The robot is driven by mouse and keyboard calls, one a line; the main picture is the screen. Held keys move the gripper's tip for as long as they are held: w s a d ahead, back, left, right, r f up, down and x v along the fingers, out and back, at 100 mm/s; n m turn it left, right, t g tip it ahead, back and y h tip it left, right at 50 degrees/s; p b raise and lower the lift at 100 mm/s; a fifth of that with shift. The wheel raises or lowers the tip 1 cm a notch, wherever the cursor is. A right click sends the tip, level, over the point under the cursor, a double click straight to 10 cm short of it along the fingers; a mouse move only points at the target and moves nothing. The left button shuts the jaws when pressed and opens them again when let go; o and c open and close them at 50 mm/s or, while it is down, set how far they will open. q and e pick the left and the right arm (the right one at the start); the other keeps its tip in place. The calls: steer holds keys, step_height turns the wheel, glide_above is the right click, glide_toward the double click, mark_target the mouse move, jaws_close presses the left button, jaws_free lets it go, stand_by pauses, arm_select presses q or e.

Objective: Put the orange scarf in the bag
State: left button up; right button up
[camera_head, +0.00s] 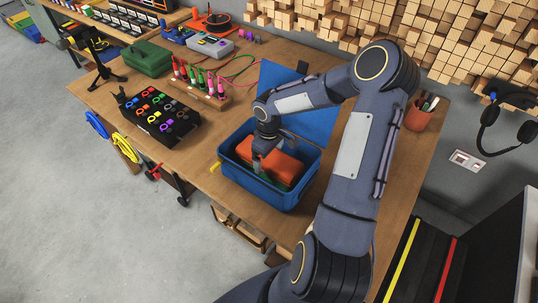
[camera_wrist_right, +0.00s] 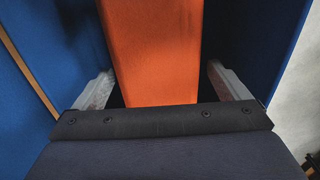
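The orange scarf (camera_head: 283,164) is a folded orange block lying inside the open blue bag (camera_head: 300,190), with its blue lid raised at the back. In the wrist view the scarf (camera_wrist_right: 155,45) runs up the middle, between blue walls. My right gripper (camera_head: 259,162) reaches down into the bag at the scarf's left end. Its two fingers stand apart, one on each side of the scarf, with dark gaps between fingers and scarf. My left gripper is not in view.
Left of the bag are a black tray of coloured rings (camera_head: 160,120), a row of coloured clips (camera_head: 200,85) and a green case (camera_head: 147,58). A pen cup (camera_head: 418,116) stands at the right. Bare wooden table (camera_head: 205,160) lies left of the bag.

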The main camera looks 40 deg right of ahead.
steer(key=shift+r+p, duration=0.35)
steer(key=shift+r, duration=0.15)
steer(key=s+a+r, duration=0.2)
steer(key=r, duration=0.6)
steer(key=s+a+r, duration=0.2)
steer(key=r, duration=0.6)
steer(key=s+a+r+m+t+y, duration=0.1)
steer(key=s+a+t, duration=0.1)
steer(key=s+a, duration=0.2)
steer(key=s+a+r+m+t+y, duration=0.1)
steer(key=s+a+m, duration=0.1)
steer(key=s+a, duration=0.2)
steer(key=s+a+r+m+t+y, duration=0.1)
steer(key=s+a, duration=0.3)
steer(key=s, duration=0.4)
steer(key=shift+s+r+m+t+y+b, duration=0.1)
steer(key=shift+r+m+t+y+b, duration=0.3)
steer(key=shift+t, duration=0.4)
